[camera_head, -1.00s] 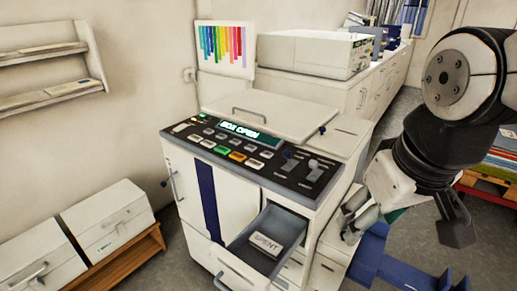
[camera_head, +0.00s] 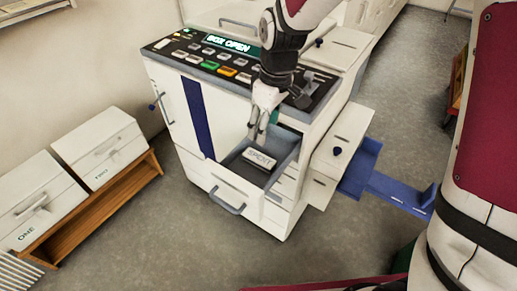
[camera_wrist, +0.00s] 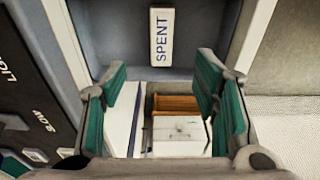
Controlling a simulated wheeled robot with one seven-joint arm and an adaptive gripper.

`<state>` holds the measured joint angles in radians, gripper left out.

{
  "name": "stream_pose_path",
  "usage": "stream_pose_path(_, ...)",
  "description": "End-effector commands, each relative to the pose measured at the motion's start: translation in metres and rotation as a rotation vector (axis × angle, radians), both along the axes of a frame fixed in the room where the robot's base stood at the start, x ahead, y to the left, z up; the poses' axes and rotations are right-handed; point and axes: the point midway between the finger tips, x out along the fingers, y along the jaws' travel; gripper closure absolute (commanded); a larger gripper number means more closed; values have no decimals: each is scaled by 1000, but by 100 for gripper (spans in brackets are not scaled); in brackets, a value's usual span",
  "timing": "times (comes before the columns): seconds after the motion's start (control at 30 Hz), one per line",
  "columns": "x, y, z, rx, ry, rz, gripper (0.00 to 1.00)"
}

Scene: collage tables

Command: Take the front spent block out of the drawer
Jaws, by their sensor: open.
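A pale block marked SPENT (camera_head: 261,159) lies inside the open grey drawer (camera_head: 286,155) of the white machine. It also shows in the wrist view (camera_wrist: 161,37), upper middle, with its lettering running lengthwise. It is the only spent block I can see. My gripper (camera_head: 259,132) points down at the drawer, just behind the block in the head view. In the wrist view my gripper (camera_wrist: 161,76) is open and empty, its green-padded fingers wide apart. The block appears beyond the fingertips, roughly centred between them and apart from both.
The machine's control panel (camera_head: 215,57) reads BOX OPEN, close behind my gripper. The drawer handle (camera_head: 228,204) juts out in front. A blue tray (camera_head: 362,172) sticks out at the right. White boxes (camera_head: 110,150) stand on a wooden bench at the left, with clear floor between.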

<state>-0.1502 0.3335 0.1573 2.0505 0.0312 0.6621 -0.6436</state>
Motion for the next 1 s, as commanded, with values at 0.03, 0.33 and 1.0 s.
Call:
stream_pose_path(0.03,0,1,-9,-1,5,0,45)
stream_pose_path(0.33,3,5,-63,-2,4,-2,45)
stream_pose_path(1.0,7,14,-126,-1,1,-3,45)
